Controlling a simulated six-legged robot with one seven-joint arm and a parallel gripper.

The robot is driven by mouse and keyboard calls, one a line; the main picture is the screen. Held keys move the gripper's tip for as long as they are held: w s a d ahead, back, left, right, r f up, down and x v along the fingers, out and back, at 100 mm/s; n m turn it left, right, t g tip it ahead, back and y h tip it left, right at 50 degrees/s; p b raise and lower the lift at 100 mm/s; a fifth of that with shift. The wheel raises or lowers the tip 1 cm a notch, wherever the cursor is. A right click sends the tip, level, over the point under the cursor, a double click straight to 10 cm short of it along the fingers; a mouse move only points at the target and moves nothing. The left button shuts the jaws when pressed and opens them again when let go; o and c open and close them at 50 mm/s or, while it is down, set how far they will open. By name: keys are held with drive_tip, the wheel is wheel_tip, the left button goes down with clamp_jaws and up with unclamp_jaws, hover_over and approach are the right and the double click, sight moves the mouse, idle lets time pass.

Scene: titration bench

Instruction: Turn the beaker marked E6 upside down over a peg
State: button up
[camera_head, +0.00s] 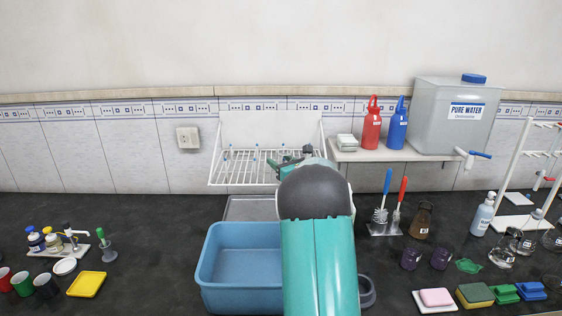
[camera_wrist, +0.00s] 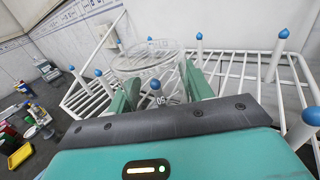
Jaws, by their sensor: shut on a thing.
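A clear glass beaker (camera_wrist: 148,62) is held between the two green fingers of my gripper (camera_wrist: 160,90) in the wrist view. A small mark on its wall between the fingers is too unclear to read as E6. I cannot tell for sure which way its mouth faces. Beyond and below it is a white wire drying rack (camera_wrist: 232,66) with blue-tipped pegs. One peg tip (camera_wrist: 155,85) shows through or right beside the glass. In the head view my gripper (camera_head: 290,162) is at the right part of the rack (camera_head: 238,178); my arm hides most of the beaker there.
A blue basin (camera_head: 240,268) and a grey tray (camera_head: 250,208) are below the rack. A shelf (camera_head: 385,155) with red and blue bottles and a pure water tank (camera_head: 455,120) stands to the right. Other pegs (camera_wrist: 198,48) surround the beaker. An outlet is on the tiled wall.

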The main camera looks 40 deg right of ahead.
drive_tip(key=shift+f, duration=0.1)
drive_tip(key=o, duration=1.2)
drive_tip(key=shift+c, duration=0.2)
